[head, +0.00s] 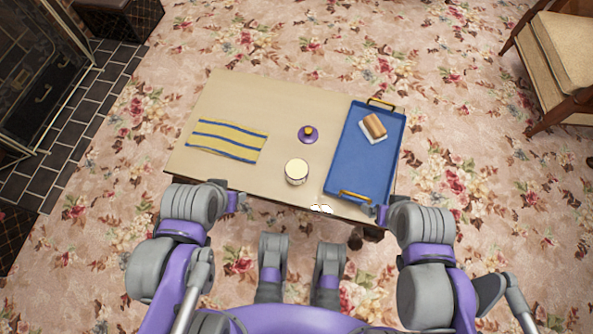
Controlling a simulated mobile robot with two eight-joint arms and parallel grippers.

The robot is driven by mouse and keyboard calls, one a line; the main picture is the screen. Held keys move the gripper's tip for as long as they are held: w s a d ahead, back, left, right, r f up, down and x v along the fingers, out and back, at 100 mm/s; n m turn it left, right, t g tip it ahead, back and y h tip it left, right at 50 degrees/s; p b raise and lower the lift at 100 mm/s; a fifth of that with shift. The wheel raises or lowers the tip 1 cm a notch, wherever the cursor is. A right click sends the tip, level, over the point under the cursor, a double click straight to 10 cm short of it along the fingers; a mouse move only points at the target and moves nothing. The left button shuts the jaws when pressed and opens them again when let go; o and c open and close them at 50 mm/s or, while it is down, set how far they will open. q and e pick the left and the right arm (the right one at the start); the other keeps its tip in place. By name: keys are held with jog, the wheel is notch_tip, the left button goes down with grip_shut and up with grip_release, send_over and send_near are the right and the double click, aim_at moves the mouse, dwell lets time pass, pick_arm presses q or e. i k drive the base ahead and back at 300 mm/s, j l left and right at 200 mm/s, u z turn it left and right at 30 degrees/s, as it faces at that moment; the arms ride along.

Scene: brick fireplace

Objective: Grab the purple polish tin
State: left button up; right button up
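A small round purple thing with a yellow knob (308,133) sits on the table, right of its middle. It is the only purple object on the table; whether it is the tin or a lid is unclear. A round pot with a cream-coloured top (297,172) stands just in front of it. My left gripper (236,202) is at the table's front edge, left of both. My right gripper (381,214) is at the front right corner by the tray. Both are apart from the purple thing. Their fingers are too small to show whether they are open.
The wooden table (265,95) holds a striped yellow and blue cloth (228,140) at left. A blue tray (360,165) at right carries a brown and white block (373,126). Small white things (321,209) lie at the front edge. An armchair (560,60) stands far right.

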aim_at(296, 169)
jog(key=u, duration=0.2)
jog(key=j+z, duration=0.2)
jog(key=z, duration=0.15)
jog(key=k+j+z, duration=0.15)
jog(key=z, duration=0.2)
jog(key=k+j+z, duration=0.1)
jog(key=z, duration=0.25)
